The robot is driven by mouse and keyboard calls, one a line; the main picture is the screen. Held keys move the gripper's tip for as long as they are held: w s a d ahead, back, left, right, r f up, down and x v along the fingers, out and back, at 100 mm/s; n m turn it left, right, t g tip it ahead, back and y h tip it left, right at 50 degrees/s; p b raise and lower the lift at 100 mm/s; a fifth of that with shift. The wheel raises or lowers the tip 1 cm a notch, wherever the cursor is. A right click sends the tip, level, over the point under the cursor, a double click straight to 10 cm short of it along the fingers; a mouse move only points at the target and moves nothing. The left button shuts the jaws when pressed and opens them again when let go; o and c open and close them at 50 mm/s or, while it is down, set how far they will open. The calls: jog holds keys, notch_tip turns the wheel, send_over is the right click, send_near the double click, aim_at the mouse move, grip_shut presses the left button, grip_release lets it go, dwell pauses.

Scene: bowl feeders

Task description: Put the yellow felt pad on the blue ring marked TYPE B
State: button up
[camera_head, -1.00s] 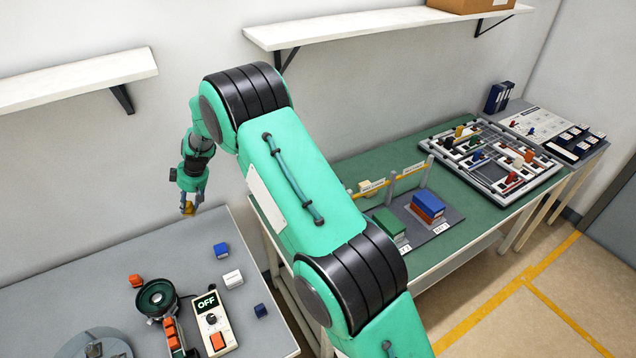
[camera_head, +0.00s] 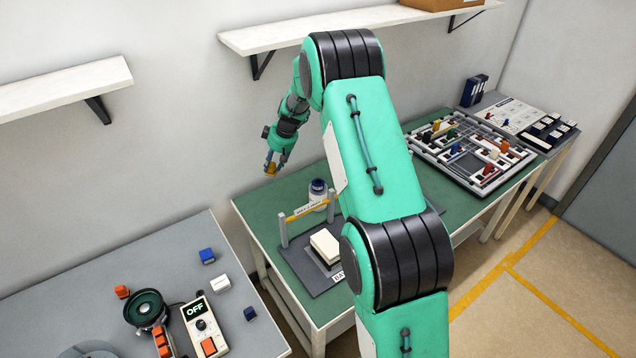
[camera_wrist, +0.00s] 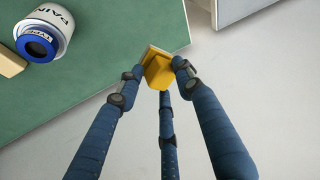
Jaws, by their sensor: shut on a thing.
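My gripper (camera_head: 271,166) is shut on the yellow felt pad (camera_head: 270,171) and holds it in the air beyond the back left edge of the green table. In the wrist view the fingers of my gripper (camera_wrist: 158,76) close around the pad (camera_wrist: 158,70), which looks like a small yellow block. The blue ring (camera_wrist: 41,37) is on the end of a white paint jar (camera_wrist: 58,20) at the top left.
A yellow bar (camera_head: 307,209) on grey posts stands just in front of the jar. A cream block (camera_head: 325,244) sits on the dark base (camera_head: 300,262) nearby. My arm hides part of the green table (camera_head: 262,212). A white shelf (camera_head: 290,35) hangs above.

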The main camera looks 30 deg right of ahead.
jog(key=s+d+r+m, duration=0.1)
jog(key=s+d, duration=0.3)
jog(key=d, duration=0.4)
jog(key=s+d+r+m, duration=0.1)
jog(key=s+d, duration=0.3)
jog(key=d, duration=0.5)
jog(key=shift+r+h+p, duration=0.3)
jog(key=shift+h+p, duration=0.1)
jog(key=shift+a, duration=0.1)
send_over(320, 183)
jog(key=shift+w+f, duration=0.1)
jog(key=shift+f, duration=3)
jog(key=shift+f, duration=1.9)
jog(key=o, duration=1.1)
jog(key=shift+o, duration=0.2)
